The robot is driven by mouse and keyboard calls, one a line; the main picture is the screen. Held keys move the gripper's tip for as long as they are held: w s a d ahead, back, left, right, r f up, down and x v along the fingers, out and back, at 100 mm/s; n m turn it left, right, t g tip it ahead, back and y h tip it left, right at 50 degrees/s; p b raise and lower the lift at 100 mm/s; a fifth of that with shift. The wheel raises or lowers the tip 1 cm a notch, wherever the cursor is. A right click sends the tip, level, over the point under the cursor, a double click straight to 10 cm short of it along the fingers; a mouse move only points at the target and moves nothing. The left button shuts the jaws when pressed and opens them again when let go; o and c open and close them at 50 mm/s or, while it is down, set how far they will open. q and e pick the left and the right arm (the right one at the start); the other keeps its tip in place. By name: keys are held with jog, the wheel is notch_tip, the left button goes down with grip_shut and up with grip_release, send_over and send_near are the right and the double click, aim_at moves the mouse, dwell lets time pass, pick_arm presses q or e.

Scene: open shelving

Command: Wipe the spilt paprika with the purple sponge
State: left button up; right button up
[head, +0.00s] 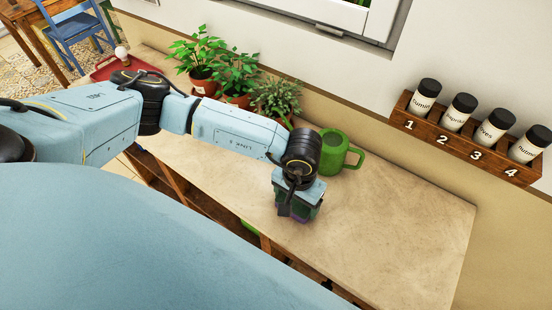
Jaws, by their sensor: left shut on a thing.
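My left gripper (297,213) points down at the worktop (400,215), near its front edge. It is shut on the purple sponge (301,219), of which only a small dark purple part shows between and below the fingers. The sponge is at or just above the surface; I cannot tell if it touches. No spilt paprika shows on the visible worktop; the patch under the gripper and behind the arm is hidden. My right gripper is not in view.
Several potted plants (236,77) stand along the wall, and a red tray (106,69) lies at the far left. A wooden rack (463,142) with labelled spice jars hangs on the wall. The right part of the worktop is clear.

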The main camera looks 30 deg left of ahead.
aim_at(316, 221)
pick_arm(q)
jog(key=shift+s+d+f, duration=0.1)
jog(key=shift+s+d, duration=0.05)
jog(key=shift+d, duration=1.8)
jog(key=shift+d+p, duration=0.4)
jog(key=shift+d, duration=0.75)
jog(key=shift+a, duration=0.75)
jog(key=shift+w+a+b, duration=0.15)
jog(key=shift+a+b, duration=0.1)
jog(key=shift+a, duration=2.45)
jog(key=shift+w+a+b, duration=0.15)
jog(key=shift+a+b, duration=0.05)
jog(key=shift+a, duration=2.45)
jog(key=shift+a+r, duration=0.1)
jog(key=shift+r, duration=0.15)
jog(key=shift+r+p, duration=0.5)
jog(key=shift+r, duration=0.4)
jog(key=shift+r+p, duration=1.75)
jog(key=shift+r, duration=1.15)
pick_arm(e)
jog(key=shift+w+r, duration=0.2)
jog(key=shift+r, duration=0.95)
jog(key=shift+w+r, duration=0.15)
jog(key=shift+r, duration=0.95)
pick_arm(q)
jog(key=shift+f, duration=0.1)
